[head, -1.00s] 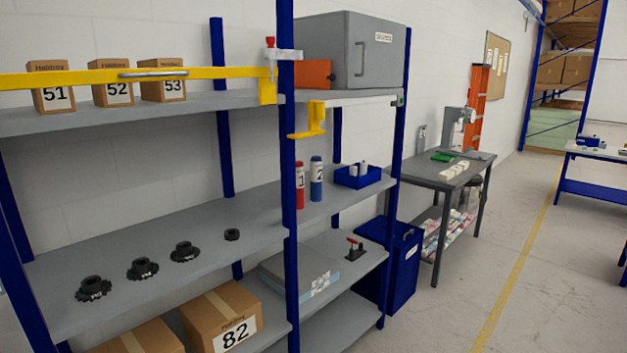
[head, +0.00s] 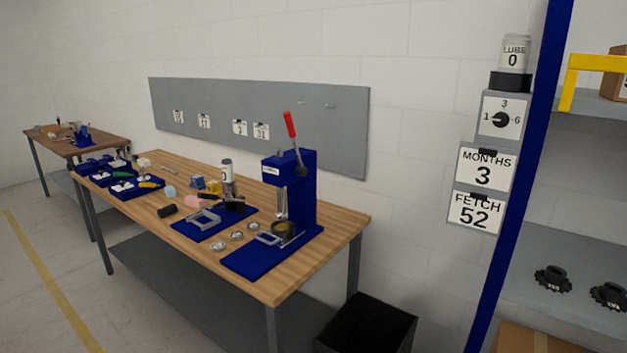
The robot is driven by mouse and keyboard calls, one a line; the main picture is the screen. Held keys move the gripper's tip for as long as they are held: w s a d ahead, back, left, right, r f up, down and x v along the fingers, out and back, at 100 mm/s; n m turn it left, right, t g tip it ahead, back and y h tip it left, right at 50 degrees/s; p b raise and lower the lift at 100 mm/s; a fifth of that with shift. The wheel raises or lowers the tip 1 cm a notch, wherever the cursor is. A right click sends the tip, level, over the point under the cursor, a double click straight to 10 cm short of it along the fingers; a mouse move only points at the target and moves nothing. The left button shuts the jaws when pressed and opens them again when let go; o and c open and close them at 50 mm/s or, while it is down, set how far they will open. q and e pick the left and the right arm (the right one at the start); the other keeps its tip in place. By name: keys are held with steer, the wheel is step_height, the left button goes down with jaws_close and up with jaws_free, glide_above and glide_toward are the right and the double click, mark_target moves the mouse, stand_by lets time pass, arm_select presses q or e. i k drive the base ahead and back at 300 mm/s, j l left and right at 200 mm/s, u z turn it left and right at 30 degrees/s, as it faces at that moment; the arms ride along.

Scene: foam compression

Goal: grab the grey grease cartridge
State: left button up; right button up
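A small grey cylinder with a white label (head: 227,172) stands upright on the wooden workbench (head: 338,228), left of the blue press (head: 291,185). It looks like the grey grease cartridge, but its label is too small to read surely. A grey can marked LUBE 0 (head: 515,54) stands on a black base on the wall, above a dial and signs reading MONTHS 3 and FETCH 52. Neither of my grippers shows in the head view.
Blue trays (head: 120,183), a pink piece (head: 193,201), a black roll (head: 167,211) and small round metal parts lie on the bench. A black bin (head: 366,325) stands at its right end. A blue shelf post (head: 527,150) rises at right. Floor at left is clear.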

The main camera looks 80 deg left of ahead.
mark_target(227, 170)
steer(key=u, duration=3.3)
steer(key=i+j+z, duration=0.15)
steer(key=z, duration=0.35)
steer(key=i+j+z, duration=0.1)
steer(key=z, duration=0.4)
steer(key=i+j+z, duration=0.25)
steer(key=j, duration=0.3)
steer(key=j+z, duration=0.2)
steer(key=j, duration=0.3)
steer(key=j+z, duration=0.25)
steer(key=j, duration=0.3)
steer(key=i+j+z, duration=0.2)
steer(key=j, duration=2.45)
steer(key=k+l, duration=0.05)
steer(key=k, duration=0.05)
